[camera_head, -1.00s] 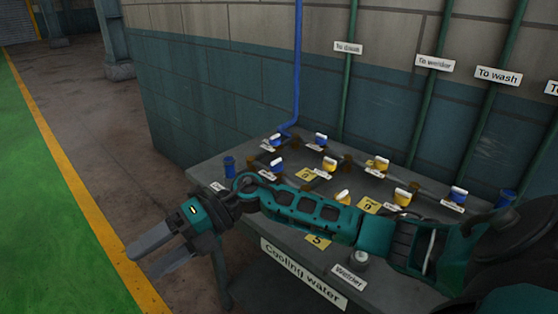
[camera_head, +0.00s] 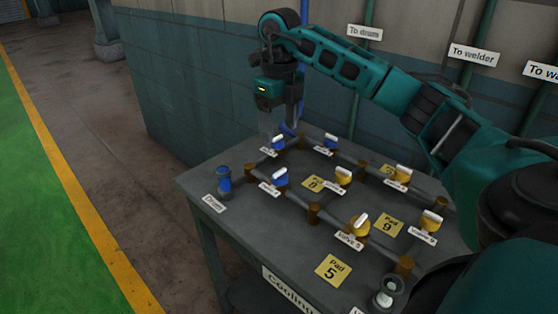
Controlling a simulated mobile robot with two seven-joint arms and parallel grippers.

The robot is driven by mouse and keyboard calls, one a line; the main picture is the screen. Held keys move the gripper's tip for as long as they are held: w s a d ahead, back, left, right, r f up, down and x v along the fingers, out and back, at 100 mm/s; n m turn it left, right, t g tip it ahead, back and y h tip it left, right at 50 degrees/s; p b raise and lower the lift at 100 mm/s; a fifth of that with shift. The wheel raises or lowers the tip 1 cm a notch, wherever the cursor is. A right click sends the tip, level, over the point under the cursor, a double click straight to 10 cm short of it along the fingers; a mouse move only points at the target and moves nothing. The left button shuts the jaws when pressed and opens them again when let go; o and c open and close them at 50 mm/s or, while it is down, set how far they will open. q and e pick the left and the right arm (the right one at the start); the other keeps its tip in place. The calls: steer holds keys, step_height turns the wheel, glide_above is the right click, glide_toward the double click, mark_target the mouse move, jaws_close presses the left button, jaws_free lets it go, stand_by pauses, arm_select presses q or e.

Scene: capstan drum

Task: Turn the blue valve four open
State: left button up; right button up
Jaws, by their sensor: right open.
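Three blue valves with white handles show on the table. One blue valve (camera_head: 280,178) is at the near left, with a white tag (camera_head: 270,189) whose small print I cannot read surely; it may be valve four. A second blue valve (camera_head: 277,143) stands behind it, and a third (camera_head: 330,142) is to the right. My right gripper (camera_head: 281,122) is open, points down and is empty. In the picture its fingers end just above the second blue valve; I cannot tell the gap. My left gripper is out of view.
Yellow valves (camera_head: 359,225) and yellow pad cards (camera_head: 333,269) are spread over the grey table (camera_head: 240,240). A blue-topped drain fitting (camera_head: 223,180) stands at the left edge. A blue pipe and green pipes run up the wall behind. The floor at left is clear.

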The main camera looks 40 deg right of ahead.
mark_target(280, 171)
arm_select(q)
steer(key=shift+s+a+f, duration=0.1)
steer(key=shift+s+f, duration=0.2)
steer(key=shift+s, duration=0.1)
arm_select(e)
step_height(280, 171, down, 13)
steer(key=shift+r, duration=0.1)
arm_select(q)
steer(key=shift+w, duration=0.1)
arm_select(e)
steer(key=shift+c, duration=0.3)
steer(key=c, duration=1)
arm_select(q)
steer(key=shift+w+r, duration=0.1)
